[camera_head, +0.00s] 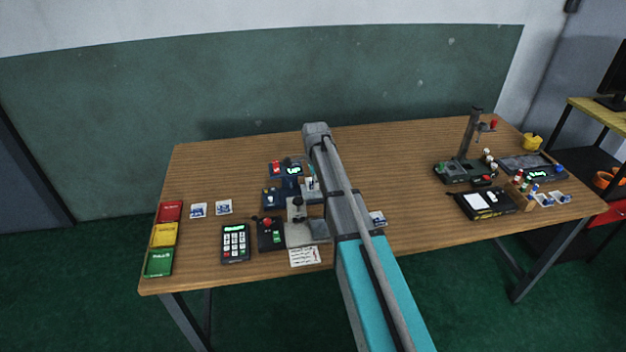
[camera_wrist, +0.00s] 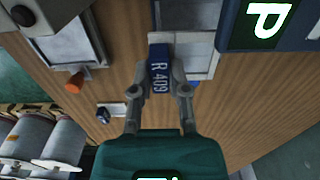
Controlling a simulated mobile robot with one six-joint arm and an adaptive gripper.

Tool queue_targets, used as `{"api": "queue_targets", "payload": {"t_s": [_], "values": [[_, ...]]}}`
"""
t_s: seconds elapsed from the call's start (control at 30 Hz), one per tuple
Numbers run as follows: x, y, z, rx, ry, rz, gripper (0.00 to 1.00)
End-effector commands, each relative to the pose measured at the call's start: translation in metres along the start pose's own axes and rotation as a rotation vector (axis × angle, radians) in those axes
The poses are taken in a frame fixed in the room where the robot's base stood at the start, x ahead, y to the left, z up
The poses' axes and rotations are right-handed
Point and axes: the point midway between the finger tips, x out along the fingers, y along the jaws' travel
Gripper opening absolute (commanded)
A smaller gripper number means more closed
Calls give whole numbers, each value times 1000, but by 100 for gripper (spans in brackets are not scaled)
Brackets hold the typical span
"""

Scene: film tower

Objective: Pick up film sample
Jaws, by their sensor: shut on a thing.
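My gripper (camera_wrist: 160,84) is shut on a film sample with a dark blue part marked "R 409" (camera_wrist: 160,68), seen in the wrist view. One finger is on each side of it. A pale grey plate (camera_wrist: 198,58) of a device lies behind the sample; I cannot tell whether they touch. In the head view my arm hides the gripper and the held sample. Other small white and blue cards lie on the table: two at the left (camera_head: 198,211) (camera_head: 223,207) and one right of my arm (camera_head: 377,218). A small card also shows in the wrist view (camera_wrist: 112,110).
Devices crowd the wooden table (camera_head: 400,160) around my arm, including a keypad (camera_head: 235,243) and a red-button box (camera_head: 270,234). Red, yellow (camera_head: 164,235) and green trays line the left edge. A stand (camera_head: 469,140) and black box (camera_head: 487,203) are at right. The back middle is clear.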

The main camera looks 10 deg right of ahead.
Motion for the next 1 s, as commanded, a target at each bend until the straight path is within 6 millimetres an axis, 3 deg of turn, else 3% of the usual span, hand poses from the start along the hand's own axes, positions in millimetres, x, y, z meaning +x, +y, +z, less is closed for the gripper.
{"api": "queue_targets", "payload": {"t_s": [0.03, 0.33, 0.5, 0.73, 1.0], "values": [[-13, 8, -1, 0, 0, 0, 0], [-48, 37, -4, 0, 0, 0, 0], [-62, 76, -9, 0, 0, 0, 0], [-75, 108, -13, 1, 0, 0, 0], [-80, 122, -16, 1, 0, 0, 0]]}}
